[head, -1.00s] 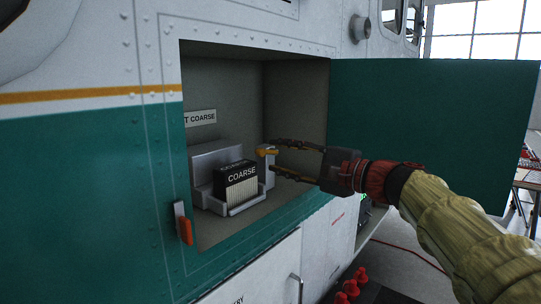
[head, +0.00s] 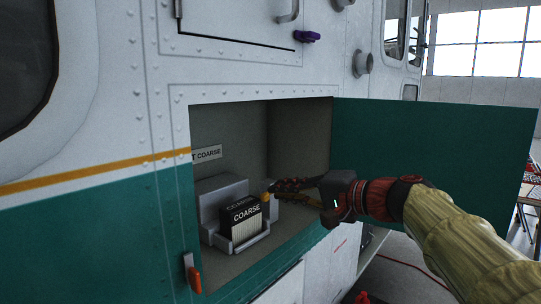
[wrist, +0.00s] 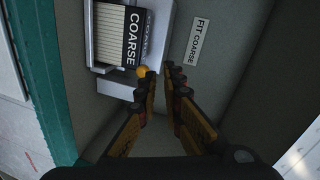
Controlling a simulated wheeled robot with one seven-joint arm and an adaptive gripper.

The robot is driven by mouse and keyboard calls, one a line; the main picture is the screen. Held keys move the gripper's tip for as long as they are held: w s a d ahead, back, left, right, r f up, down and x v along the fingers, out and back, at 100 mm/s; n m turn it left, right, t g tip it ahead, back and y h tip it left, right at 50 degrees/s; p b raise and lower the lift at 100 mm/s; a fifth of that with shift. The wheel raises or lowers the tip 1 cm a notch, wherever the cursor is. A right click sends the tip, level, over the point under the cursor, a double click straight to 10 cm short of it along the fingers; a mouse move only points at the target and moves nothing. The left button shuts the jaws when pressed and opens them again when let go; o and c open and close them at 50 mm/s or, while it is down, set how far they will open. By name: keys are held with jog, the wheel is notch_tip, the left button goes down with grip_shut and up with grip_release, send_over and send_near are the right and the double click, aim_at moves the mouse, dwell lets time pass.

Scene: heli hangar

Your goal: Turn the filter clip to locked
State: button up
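The filter clip shows as a small orange-yellow piece (head: 267,197) at the right side of the grey filter housing (head: 208,190). In the wrist view its rounded end (wrist: 141,71) lies just left of the left fingertip; whether they touch I cannot tell. A black-topped filter marked COARSE (head: 246,214) sits in the housing. My gripper (head: 276,191) reaches into the bay from the right, its fingers beside the clip. In the wrist view my gripper (wrist: 160,72) has a narrow gap between its fingertips, with nothing seen held. The clip's full shape is partly hidden.
A FIT COARSE label (wrist: 198,41) is on the bay's back wall. The open green door (head: 430,160) stands right of the bay, behind my arm. An orange-red latch (head: 193,275) is on the bay's left edge.

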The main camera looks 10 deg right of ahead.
jog(key=shift+s+a+r+n+p, duration=0.1)
jog(key=shift+a+r+n+p, duration=0.1)
jog(key=shift+r+n+p, duration=0.75)
jog(key=shift+c, duration=0.6)
jog(key=r+n+h+p, duration=0.1)
jog(key=n+p, duration=0.1)
jog(key=p, duration=0.1)
jog(key=r+n+g+h+p, duration=0.1)
jog(key=r+n+p, duration=0.1)
jog(key=p, duration=0.2)
jog(key=s+r+n+g+p, duration=0.1)
jog(key=r+n+p, duration=0.1)
jog(key=n+p, duration=0.1)
jog(key=shift+s+a+h+p, duration=0.1)
jog(key=shift+a+h+p, duration=0.25)
jog(key=shift+p, duration=0.25)
grip_shut()
notch_tip(320, 180, up, 5)
jog(key=s+d+n+g+h+p, duration=0.1)
jog(key=n+h+p, duration=0.1)
jog(key=n+p, duration=0.7)
jog(key=w+a+f+m+p, duration=0.1)
jog(key=w+a+f+p, duration=0.1)
jog(key=w+f, duration=0.5)
notch_tip(320, 180, down, 3)
jog(key=shift+w+a+r+p, duration=0.1)
jog(key=shift+w+a+p, duration=0.2)
jog(key=shift+p, duration=0.5)
jog(key=shift+d, duration=0.1)
